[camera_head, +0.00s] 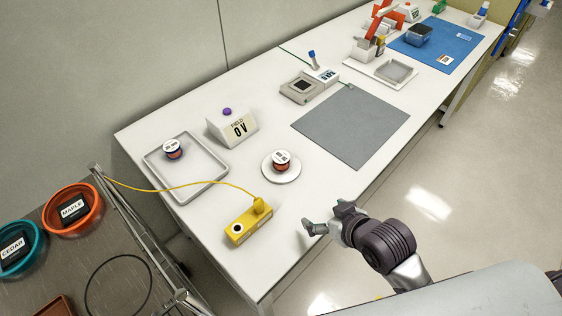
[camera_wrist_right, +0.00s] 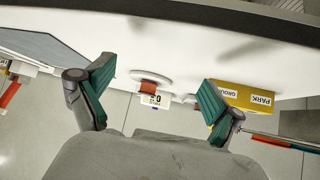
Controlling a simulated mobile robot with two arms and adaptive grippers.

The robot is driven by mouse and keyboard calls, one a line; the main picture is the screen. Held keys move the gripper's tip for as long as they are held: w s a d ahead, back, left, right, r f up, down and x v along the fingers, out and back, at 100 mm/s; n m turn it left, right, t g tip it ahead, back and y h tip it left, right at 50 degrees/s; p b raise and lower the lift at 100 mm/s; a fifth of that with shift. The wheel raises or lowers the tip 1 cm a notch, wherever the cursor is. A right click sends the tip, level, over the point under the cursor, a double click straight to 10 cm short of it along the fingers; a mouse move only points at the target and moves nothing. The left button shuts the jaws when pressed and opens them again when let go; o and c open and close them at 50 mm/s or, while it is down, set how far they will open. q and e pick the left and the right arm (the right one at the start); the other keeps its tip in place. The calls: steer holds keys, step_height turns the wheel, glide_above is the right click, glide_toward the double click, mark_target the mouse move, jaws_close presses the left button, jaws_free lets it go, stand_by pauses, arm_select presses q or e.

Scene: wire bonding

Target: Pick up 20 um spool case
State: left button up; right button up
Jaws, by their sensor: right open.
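A small spool case (camera_head: 281,160) with a dark red body and a white label stands on a round white dish (camera_head: 293,174). In the right wrist view the spool case (camera_wrist_right: 149,87) shows between the fingers, beyond them, with a label that seems to read 20. A second spool case (camera_head: 172,150), with blue and red on it, sits in the grey tray (camera_head: 209,189); its label is too small to read. My right gripper (camera_head: 323,218) is open and empty near the table's front edge, apart from the dish. It also shows in the right wrist view (camera_wrist_right: 153,74). My left gripper is out of view.
A yellow box (camera_head: 248,226) with a yellow cord stands left of my right gripper. A white FIELD 0 V block (camera_head: 232,127) stands behind the dish. A grey mat (camera_head: 352,125) lies to the right. The table (camera_head: 240,170) is clear between gripper and dish.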

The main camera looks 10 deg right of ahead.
mark_target(282, 158)
steer(key=w+r+t, duration=0.1)
steer(key=w, duration=0.1)
steer(key=w+r+t+y, duration=0.1)
steer(key=w+r, duration=0.1)
steer(key=w, duration=0.1)
steer(key=w+a+r+t+y, duration=0.1)
steer(key=w+r, duration=0.1)
steer(key=shift+w+n, duration=0.25)
steer(key=shift+n, duration=0.15)
steer(key=shift+t, duration=0.3)
steer(key=x, duration=0.7)
steer(key=shift+w+a, duration=0.1)
steer(key=shift+a, duration=0.2)
steer(key=shift+a+p+x, duration=0.15)
steer(key=shift+p+x, duration=0.1)
steer(key=shift+x, duration=1.35)
steer(key=shift+a+p+x, duration=0.15)
steer(key=shift+p+x, duration=0.05)
steer(key=shift+x, duration=1.35)
steer(key=shift+s, duration=0.2)
steer(key=c, duration=1.2)
steer(key=shift+c, duration=0.3)
